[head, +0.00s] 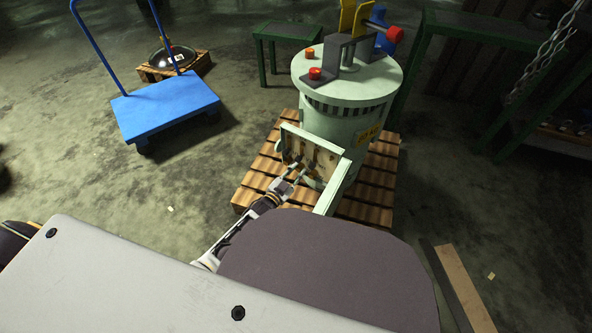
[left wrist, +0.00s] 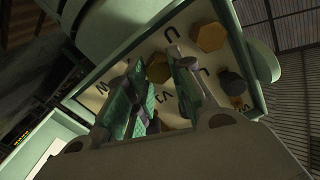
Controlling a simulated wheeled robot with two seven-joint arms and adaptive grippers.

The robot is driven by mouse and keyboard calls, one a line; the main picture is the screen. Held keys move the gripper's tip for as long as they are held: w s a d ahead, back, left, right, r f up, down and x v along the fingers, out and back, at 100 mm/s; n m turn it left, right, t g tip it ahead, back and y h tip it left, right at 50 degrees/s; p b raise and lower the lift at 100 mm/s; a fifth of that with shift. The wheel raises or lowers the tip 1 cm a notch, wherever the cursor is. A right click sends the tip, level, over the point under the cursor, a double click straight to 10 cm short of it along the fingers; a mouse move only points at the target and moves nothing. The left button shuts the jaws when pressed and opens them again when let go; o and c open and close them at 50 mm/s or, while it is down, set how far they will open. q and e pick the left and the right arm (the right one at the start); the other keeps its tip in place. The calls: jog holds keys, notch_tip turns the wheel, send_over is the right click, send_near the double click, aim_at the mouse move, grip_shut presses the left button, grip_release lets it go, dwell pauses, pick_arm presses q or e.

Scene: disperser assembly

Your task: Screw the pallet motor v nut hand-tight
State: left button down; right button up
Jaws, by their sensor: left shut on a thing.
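The pale green motor (head: 345,110) stands upright on a wooden pallet (head: 375,190). Its open terminal box (head: 309,150) faces me. In the left wrist view the cream terminal board (left wrist: 188,57) carries letters, with a V mark near the fingers. My left gripper (head: 297,170) reaches into the box. Its two green-padded fingers (left wrist: 158,75) are shut on a brass hex nut (left wrist: 158,67), which appears to be the v nut. The fingers hide part of it, and its thread is not visible. Another brass nut (left wrist: 208,37) and a dark stud end (left wrist: 232,82) sit farther right.
The terminal box's pale green rim (left wrist: 243,60) surrounds the work area closely. A blue cart (head: 165,105) and a small pallet with a dark round part (head: 172,57) stand at the back left. Green tables stand behind and right.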

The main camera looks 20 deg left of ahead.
pick_arm(q)
jog(key=m, duration=0.4)
jog(key=shift+s+d+f+m+p, duration=0.1)
jog(key=shift+d+m+p, duration=0.05)
jog(key=shift+m+p, duration=0.15)
jog(key=m, duration=0.3)
jog(key=shift+f+m, duration=0.1)
jog(key=shift+m, duration=0.3)
jog(key=m+b, duration=0.1)
jog(key=m, duration=0.3)
jog(key=shift+f, duration=0.15)
jog(key=m+b, duration=0.1)
jog(key=m, duration=0.3)
jog(key=shift+m, duration=0.3)
jog(key=c, duration=1.2)
grip_release()
jog(key=shift+c, duration=0.2)
